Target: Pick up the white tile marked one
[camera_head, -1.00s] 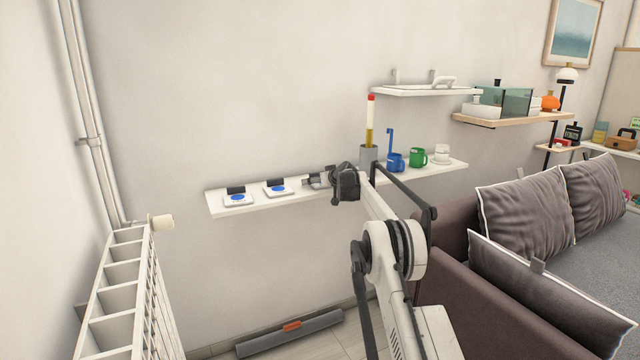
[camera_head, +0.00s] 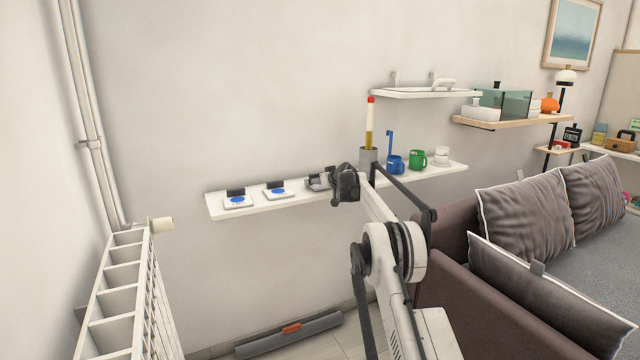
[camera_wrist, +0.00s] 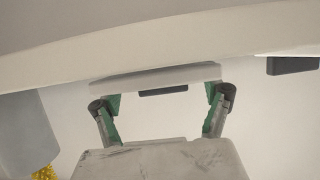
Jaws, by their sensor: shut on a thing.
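A white tile (camera_wrist: 155,77) is between the green-padded fingertips of my gripper (camera_wrist: 161,95) in the wrist view. The gripper is shut on its two ends. No number can be read on it from here. A dark block (camera_wrist: 163,91) shows behind its edge. In the head view my gripper (camera_head: 317,183) is at the middle of the white wall shelf (camera_head: 262,205), and mostly hides the tile there. I cannot tell whether the tile still touches the shelf. Two other white tiles with blue discs, the left one (camera_head: 237,202) and the right one (camera_head: 279,190), lie on the shelf left of it.
A grey cup (camera_head: 368,158) with a tall red, white and yellow stick stands close right of my gripper; the cup also shows in the wrist view (camera_wrist: 25,130). A blue mug (camera_head: 396,164) and a green mug (camera_head: 417,158) stand further right. A radiator (camera_head: 120,290) is at left.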

